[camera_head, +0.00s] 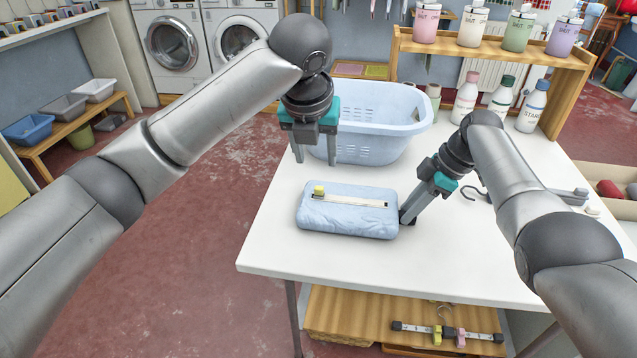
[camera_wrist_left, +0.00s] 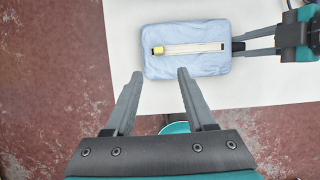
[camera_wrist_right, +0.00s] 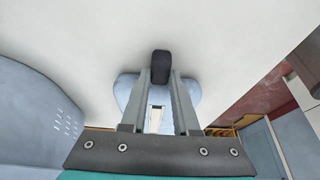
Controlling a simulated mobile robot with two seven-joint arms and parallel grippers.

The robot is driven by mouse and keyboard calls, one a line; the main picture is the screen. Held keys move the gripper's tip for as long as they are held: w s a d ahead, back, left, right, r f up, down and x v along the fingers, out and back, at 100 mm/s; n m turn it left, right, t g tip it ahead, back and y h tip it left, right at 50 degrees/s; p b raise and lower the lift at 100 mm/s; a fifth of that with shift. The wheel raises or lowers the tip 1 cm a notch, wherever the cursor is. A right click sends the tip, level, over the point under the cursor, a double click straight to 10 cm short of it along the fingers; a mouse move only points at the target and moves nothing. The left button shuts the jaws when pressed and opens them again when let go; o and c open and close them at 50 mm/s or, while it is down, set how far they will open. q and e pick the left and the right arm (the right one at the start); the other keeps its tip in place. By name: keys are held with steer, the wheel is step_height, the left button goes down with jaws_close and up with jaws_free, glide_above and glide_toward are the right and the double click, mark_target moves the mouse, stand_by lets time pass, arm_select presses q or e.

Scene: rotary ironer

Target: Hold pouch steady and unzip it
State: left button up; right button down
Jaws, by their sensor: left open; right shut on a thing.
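The pale blue pouch (camera_head: 345,219) lies flat near the table's front edge. A pale zipper strip (camera_head: 355,200) runs along its top, with a yellow pull (camera_head: 319,190) at the strip's left end. The left wrist view shows the pouch (camera_wrist_left: 190,69) and the yellow pull (camera_wrist_left: 158,50) beyond the fingers. My left gripper (camera_head: 315,158) is open and empty, above and behind the pouch's left part. My right gripper (camera_head: 406,216) is shut on a dark tab at the pouch's right end; the tab (camera_wrist_right: 160,67) shows between its fingers in the right wrist view.
A light blue laundry basket (camera_head: 370,130) stands behind the pouch, close to my left gripper. A wooden shelf (camera_head: 490,55) with bottles and canisters stands at the back right. The table (camera_head: 340,257) in front of the pouch is clear.

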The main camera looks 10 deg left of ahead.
mark_target(320, 187)
arm_select(q)
steer(key=x, duration=1.1)
steer(key=shift+w+a+f, duration=0.1)
steer(key=shift+w+f, duration=0.2)
steer(key=shift+w, duration=0.05)
jaws_close()
stand_by(1.0)
